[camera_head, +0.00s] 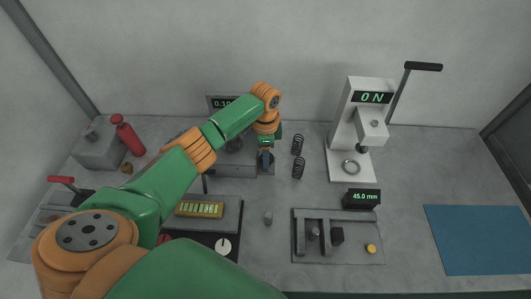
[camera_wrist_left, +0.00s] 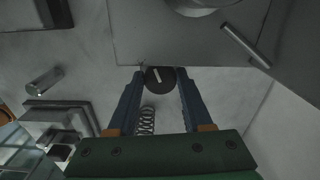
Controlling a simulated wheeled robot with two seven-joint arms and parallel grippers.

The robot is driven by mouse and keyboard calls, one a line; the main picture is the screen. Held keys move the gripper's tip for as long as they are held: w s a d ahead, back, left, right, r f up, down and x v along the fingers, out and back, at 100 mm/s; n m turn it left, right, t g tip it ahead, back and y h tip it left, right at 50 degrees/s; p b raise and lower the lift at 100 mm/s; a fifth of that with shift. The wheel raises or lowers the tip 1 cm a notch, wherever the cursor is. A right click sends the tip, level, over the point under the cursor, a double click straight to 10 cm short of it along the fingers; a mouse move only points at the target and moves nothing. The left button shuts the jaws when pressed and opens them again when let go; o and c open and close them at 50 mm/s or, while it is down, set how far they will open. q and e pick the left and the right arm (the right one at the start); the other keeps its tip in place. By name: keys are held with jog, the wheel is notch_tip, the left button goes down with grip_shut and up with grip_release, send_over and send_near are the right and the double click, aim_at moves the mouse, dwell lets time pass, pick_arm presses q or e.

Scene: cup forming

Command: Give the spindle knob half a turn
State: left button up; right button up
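The spindle knob (camera_wrist_left: 160,76) is a dark round disc with a white mark across its face, seen in the left wrist view at the edge of a grey housing (camera_wrist_left: 185,45). My left gripper (camera_wrist_left: 158,74) is open, with one blue finger on each side of the knob. Small gaps seem to show between fingertips and knob; contact is hard to judge. In the head view my left gripper (camera_head: 265,162) points down at the right end of the grey spindle unit (camera_head: 235,168), and the knob is hidden there. My right gripper is not in view.
Black coil springs (camera_head: 298,155) stand just right of my left gripper. A fixture plate (camera_head: 345,255) and a small metal cylinder (camera_head: 268,217) lie in front. The blue mat (camera_head: 478,240) is bare.

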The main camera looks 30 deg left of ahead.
pick_arm(q)
grip_shut()
jog(key=shift+s+r+n+p, duration=0.1)
jog(key=shift+r+n+p, duration=0.3)
jog(key=shift+n+p, duration=0.55)
jog(key=shift+f+n+p, duration=0.15)
jog(key=shift+n+p, duration=0.2)
jog(key=shift+f+n, duration=0.2)
jog(key=shift+n, duration=0.1)
jog(key=o, duration=0.7)
grip_release()
jog(key=shift+c, duration=0.2)
